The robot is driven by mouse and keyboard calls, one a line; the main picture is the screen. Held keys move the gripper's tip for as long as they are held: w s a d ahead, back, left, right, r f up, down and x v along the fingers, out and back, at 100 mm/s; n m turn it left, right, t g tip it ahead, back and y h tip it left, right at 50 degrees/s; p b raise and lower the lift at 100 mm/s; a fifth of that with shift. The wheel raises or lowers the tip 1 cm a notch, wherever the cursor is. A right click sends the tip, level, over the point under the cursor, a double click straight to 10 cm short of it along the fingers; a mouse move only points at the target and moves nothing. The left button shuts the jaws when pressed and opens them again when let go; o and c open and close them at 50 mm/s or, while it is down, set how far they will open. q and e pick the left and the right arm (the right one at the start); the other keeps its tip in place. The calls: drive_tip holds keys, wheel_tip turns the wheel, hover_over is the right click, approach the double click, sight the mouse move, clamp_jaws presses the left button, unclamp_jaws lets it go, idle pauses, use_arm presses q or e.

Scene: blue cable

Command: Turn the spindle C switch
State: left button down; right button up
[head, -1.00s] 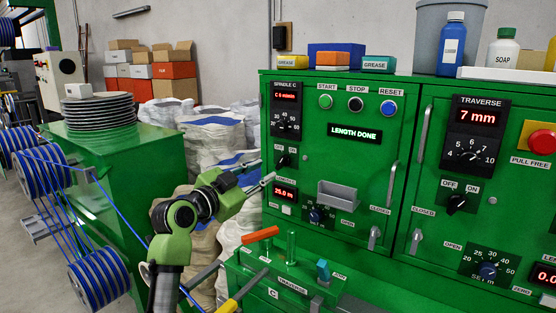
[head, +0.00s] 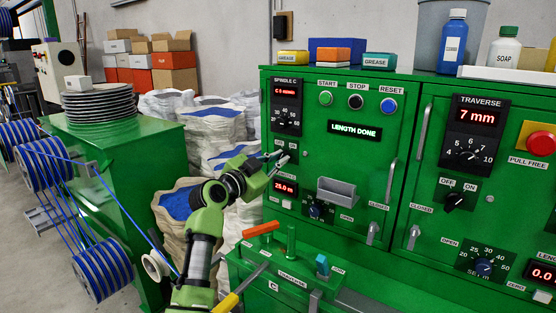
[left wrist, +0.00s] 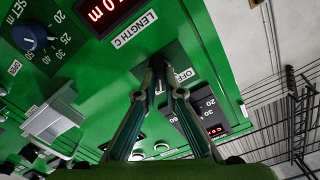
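The spindle C panel (head: 286,107) has a red display and a dial at the upper left of the green cabinet (head: 340,160). The spindle C switch sits just below it, on a dark plate with OFF and ON labels. My left gripper (head: 287,157) is in front of that switch and largely hides it. In the left wrist view, the fingers (left wrist: 159,66) reach to the dark plate beside the OFF label, a narrow gap between their tips. The knob's angle and any contact cannot be made out. My right gripper is not in view.
The length display (head: 284,188) and a blue-knobbed dial (head: 316,210) lie below the switch. A grey holder (head: 338,191) juts from the cabinet door. Sacks (head: 212,135) and a green stand with plates (head: 98,101) are to the left.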

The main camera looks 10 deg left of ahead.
use_arm(q)
drive_tip(key=shift+n, duration=0.3)
drive_tip(key=shift+a+n, duration=0.1)
drive_tip(key=shift+n, duration=0.9)
drive_tip(key=n+p, duration=0.1)
drive_tip(key=n, duration=0.1)
drive_tip(key=shift+n, duration=0.4)
drive_tip(key=shift+w+a+n+p, duration=0.1)
drive_tip(key=shift+n+p, duration=0.45)
drive_tip(key=shift+n, duration=1.05)
drive_tip(key=shift+a+n+p, duration=0.1)
drive_tip(key=shift+n+p, duration=0.4)
drive_tip(key=shift+n, duration=1.1)
drive_tip(key=shift+f, duration=0.1)
drive_tip(key=c, duration=2.2)
unclamp_jaws()
drive_tip(key=shift+o, duration=0.2)
